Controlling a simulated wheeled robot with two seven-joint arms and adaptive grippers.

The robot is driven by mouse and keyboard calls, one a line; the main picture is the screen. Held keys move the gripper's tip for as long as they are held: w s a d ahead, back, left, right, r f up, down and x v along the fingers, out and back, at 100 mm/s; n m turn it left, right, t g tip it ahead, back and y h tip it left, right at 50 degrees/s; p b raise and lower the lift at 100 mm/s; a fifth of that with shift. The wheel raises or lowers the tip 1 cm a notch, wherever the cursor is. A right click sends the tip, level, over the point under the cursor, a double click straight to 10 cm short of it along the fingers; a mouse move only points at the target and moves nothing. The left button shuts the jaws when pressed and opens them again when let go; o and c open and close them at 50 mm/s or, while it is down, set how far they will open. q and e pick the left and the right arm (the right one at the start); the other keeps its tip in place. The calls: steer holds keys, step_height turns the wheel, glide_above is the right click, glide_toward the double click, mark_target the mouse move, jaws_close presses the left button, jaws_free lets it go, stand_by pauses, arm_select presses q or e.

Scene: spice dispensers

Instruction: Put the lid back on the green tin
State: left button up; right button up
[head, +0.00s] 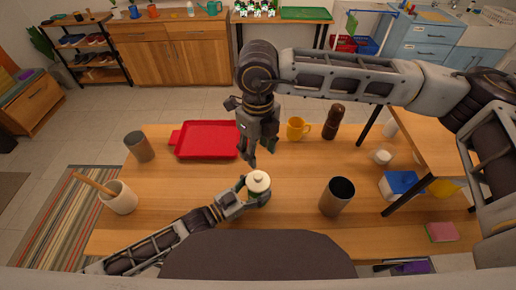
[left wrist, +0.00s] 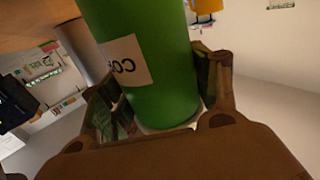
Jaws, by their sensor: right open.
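The green tin (head: 260,200) stands near the front middle of the table, with its body mostly hidden in the head view. The cream lid (head: 258,180) with a small knob sits over its top and looks about level; whether it is fully seated I cannot tell. My left gripper (head: 250,194) is shut around the tin's side. In the left wrist view the green tin (left wrist: 155,75), with a pale label, stands between the fingers of my left gripper (left wrist: 165,105). My right gripper (head: 260,156) points down, open and empty, just above and behind the lid.
A red tray (head: 207,140) lies behind left and a yellow mug (head: 296,129) behind right. A dark pepper mill (head: 333,122) stands beside the mug. A dark cup (head: 337,197) stands right of the tin. A grey cup (head: 139,147) and utensil crock (head: 119,198) stand left.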

arm_select(q)
steer(key=o, duration=0.4)
steer(key=shift+s+a, duration=0.1)
steer(key=shift+a, duration=0.05)
steer(key=shift+v, duration=5.85)
steer(key=shift+s, duration=0.1)
